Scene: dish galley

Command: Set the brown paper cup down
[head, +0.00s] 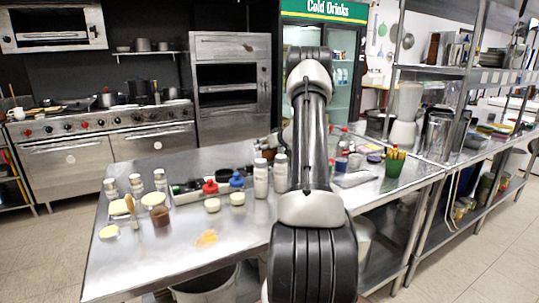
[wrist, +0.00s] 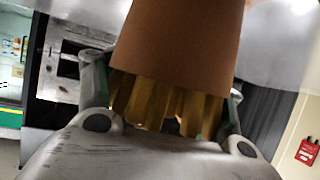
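The brown paper cup (wrist: 180,40) fills the top middle of the wrist view, cut off by the upper edge. A ridged, gold-coloured band (wrist: 165,103) shows at its lower end in the picture. My gripper (wrist: 166,88) has a finger on each side of the cup, at the band, and appears closed on it. In the head view my arm stands upright in the middle and hides the gripper and the cup. No surface shows touching the cup.
The steel table (head: 245,212) carries shakers (head: 261,178), a red-topped bottle (head: 211,195) and a green pencil holder (head: 395,163). A steel shelf rack (head: 470,75) stands at right, a drinks fridge (head: 342,60) behind.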

